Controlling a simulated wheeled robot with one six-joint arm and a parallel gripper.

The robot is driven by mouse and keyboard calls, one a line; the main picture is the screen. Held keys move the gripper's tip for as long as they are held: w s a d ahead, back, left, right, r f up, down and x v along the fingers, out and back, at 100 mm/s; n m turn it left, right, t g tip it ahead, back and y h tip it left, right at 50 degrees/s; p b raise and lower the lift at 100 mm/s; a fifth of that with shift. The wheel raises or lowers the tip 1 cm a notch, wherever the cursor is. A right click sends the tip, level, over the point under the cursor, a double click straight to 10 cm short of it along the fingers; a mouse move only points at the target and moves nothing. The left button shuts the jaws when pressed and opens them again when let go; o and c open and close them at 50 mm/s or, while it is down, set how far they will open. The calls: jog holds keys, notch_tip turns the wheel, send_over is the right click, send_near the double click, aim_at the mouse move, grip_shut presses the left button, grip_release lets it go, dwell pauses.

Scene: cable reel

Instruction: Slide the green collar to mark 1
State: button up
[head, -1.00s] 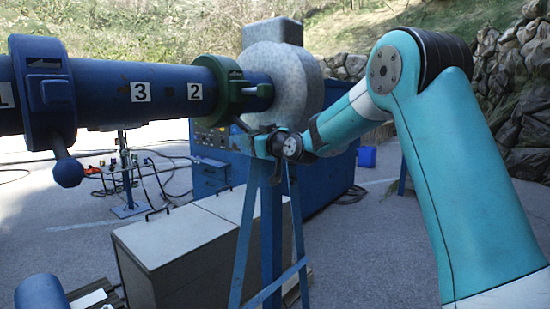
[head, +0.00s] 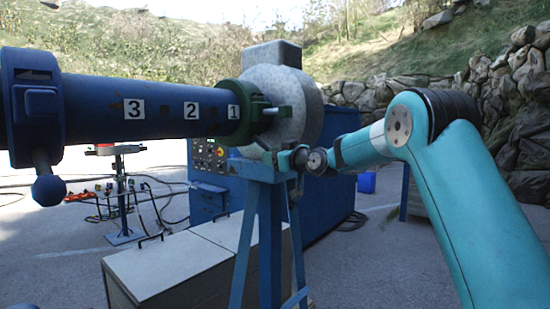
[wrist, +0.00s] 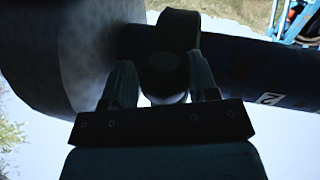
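The green collar (head: 254,97) sits around the blue pipe (head: 170,107) near its right end, close to the grey housing. Mark 2 (head: 191,110) and mark 3 (head: 133,109) are uncovered further left. My gripper (head: 280,159) is just below the collar. In the wrist view the collar (wrist: 180,28) is dark, and its round handle knob (wrist: 163,75) lies between the two fingers of my gripper (wrist: 163,85).
A blue collar (head: 37,105) with a ball handle is around the pipe at far left. The grey rounded housing (head: 290,95) stands right of the green collar, on a blue stand (head: 265,240). Pale cabinets (head: 170,270) stand below. The pipe between the collars is clear.

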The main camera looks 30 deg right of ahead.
jog(key=shift+o, duration=1.2)
jog(key=shift+d, duration=0.2)
jog(key=shift+a, duration=0.1)
jog(key=shift+s+f, duration=0.1)
jog(key=shift+s, duration=0.05)
jog(key=b+v, duration=0.7)
jog(key=v, duration=1)
jog(key=shift+a, duration=0.1)
